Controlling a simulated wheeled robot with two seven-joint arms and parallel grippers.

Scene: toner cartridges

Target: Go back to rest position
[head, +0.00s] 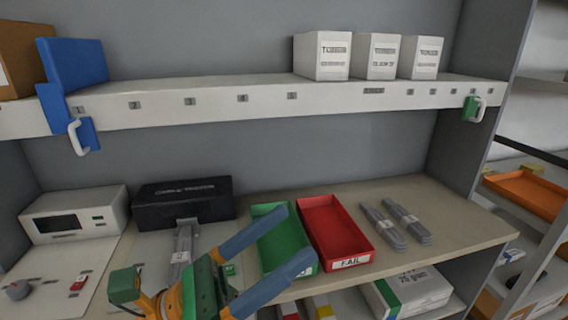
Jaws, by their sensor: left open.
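My left gripper (290,238) is low in the middle of the head view, its two blue fingers apart and nothing between them. It is in front of the green tray (268,213) and hides part of it. My right gripper is not in view.
A red tray (335,229) labelled FAIL stands on the worktop (455,205), with grey cartridges (405,220) to its right. A black box (183,203) and a white device (75,214) stand left. The shelf (200,97) above holds three white toner boxes (322,56).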

